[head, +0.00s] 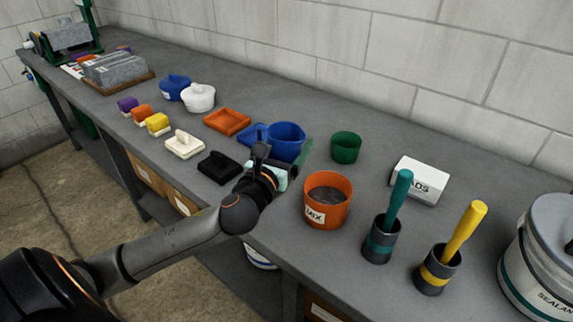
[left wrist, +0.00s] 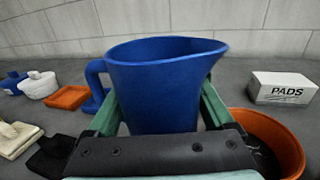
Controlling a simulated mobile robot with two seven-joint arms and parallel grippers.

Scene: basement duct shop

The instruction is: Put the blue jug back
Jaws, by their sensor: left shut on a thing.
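The blue jug (head: 286,138) is near the middle of the bench in the head view. In the left wrist view the jug (left wrist: 160,85) stands upright, its handle at the left and its spout at the upper right. My left gripper (head: 283,160) is shut on the jug, with one green finger on each side of its body, as the left wrist view (left wrist: 160,108) shows. I cannot tell whether the jug's base touches the bench; the gripper hides it. A flat blue tray (head: 250,132) lies just left of the jug. My right gripper is not in view.
An orange bucket (head: 328,199), a green cup (head: 345,147) and a white PADS box (head: 420,180) stand to the right. An orange tray (head: 227,121), a black block (head: 219,166) and blue and white lidded pots (head: 199,98) are to the left. A wall runs behind.

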